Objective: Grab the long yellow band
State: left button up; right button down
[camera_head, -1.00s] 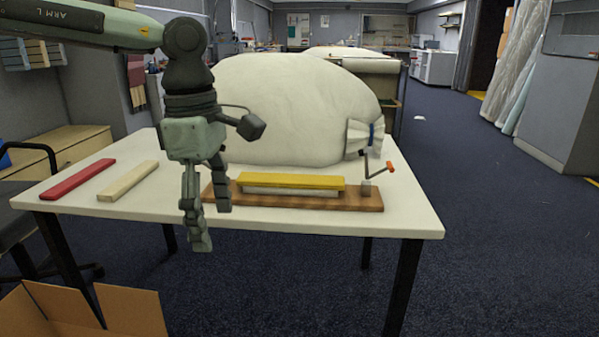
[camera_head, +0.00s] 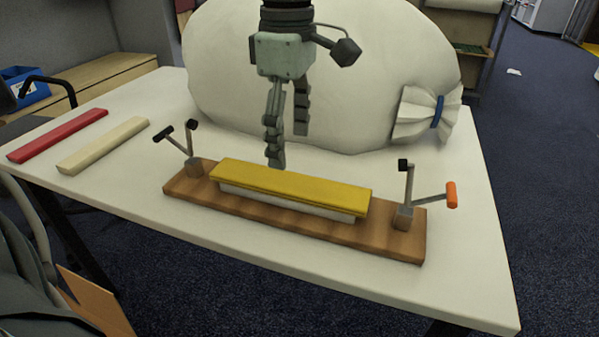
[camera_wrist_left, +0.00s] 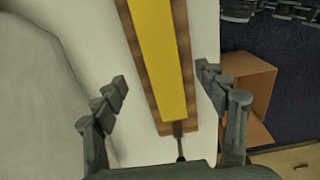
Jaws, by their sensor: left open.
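The long yellow band (camera_head: 290,187) lies flat on top of a white block (camera_head: 285,203) on a brown wooden board (camera_head: 300,225). My left gripper (camera_head: 288,150) is open and empty, hanging over the table behind the band's left half in the head view. In the left wrist view the yellow band (camera_wrist_left: 162,55) runs lengthwise between the spread fingers (camera_wrist_left: 162,85), ahead of them. The fingers do not touch it. The right gripper is not in view.
Clamps with handles stand on the board's left end (camera_head: 194,165) and right end (camera_head: 404,215). A red bar (camera_head: 58,135) and a cream bar (camera_head: 104,145) lie at left. A large white sack (camera_head: 330,80) fills the table's back. An open cardboard box (camera_wrist_left: 245,95) stands below the table.

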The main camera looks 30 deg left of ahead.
aim_at(294, 182)
pick_arm(q)
jog(key=f, duration=0.6)
jog(key=shift+s+d+f, duration=0.1)
jog(key=shift+d+f, duration=0.25)
jog(key=c, duration=1.3)
jog(key=shift+o, duration=0.2)
jog(key=shift+r, duration=0.1)
